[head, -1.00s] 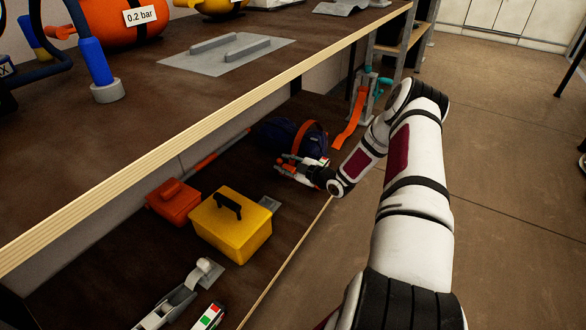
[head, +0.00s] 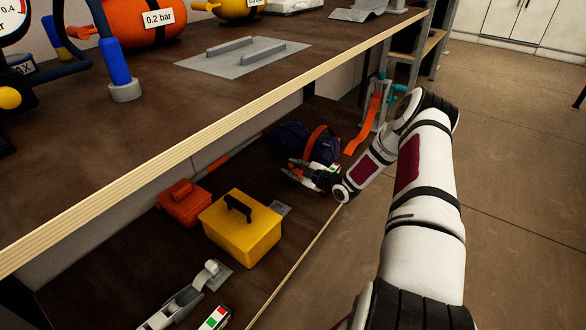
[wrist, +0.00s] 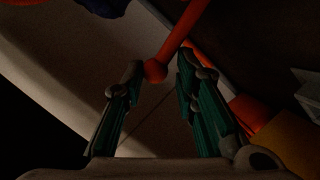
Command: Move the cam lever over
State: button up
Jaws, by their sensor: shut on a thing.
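The cam lever (wrist: 182,40) shows in the wrist view as a red-orange bar with a rounded knob at its near end. My gripper (wrist: 160,66) has its two green-lined fingers on either side of the knob end and is shut on it. In the head view my gripper (head: 303,170) is low over the lower shelf, beside the dark blue bag. Orange parts and a small red, green and white label show by the fingers there. The lever's far end runs out of the wrist view, and its mount is hard to make out.
A blue bag (head: 290,138) with an orange strap lies behind my gripper. A yellow box (head: 240,240) and a red box (head: 183,203) stand to the left on the lower shelf. The upper shelf's edge (head: 220,135) overhangs them. Open floor (head: 510,180) lies to the right.

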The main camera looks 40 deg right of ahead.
jog(key=shift+s+a+f, duration=0.35)
jog(key=shift+s+a, duration=0.15)
jog(key=shift+a, duration=0.05)
jog(key=shift+c, duration=0.6)
jog(key=shift+a, duration=0.1)
jog(key=shift+s+a+f, duration=0.2)
jog(key=shift+a+f, duration=0.15)
jog(key=shift+a, duration=0.15)
jog(key=shift+s+a+f, duration=0.15)
jog(key=shift+a+f, duration=0.15)
jog(key=shift+a, duration=0.15)
jog(key=shift+c, duration=0.3)
jog(key=shift+a, duration=0.1)
jog(key=shift+s+a+f, duration=0.15)
jog(key=shift+a+f, duration=0.5)
jog(key=shift+f, duration=0.3)
jog(key=shift+o, duration=0.2)
jog(key=shift+s+a+f, duration=0.15)
jog(key=shift+a+f, duration=0.25)
jog(key=shift+f, duration=0.4)
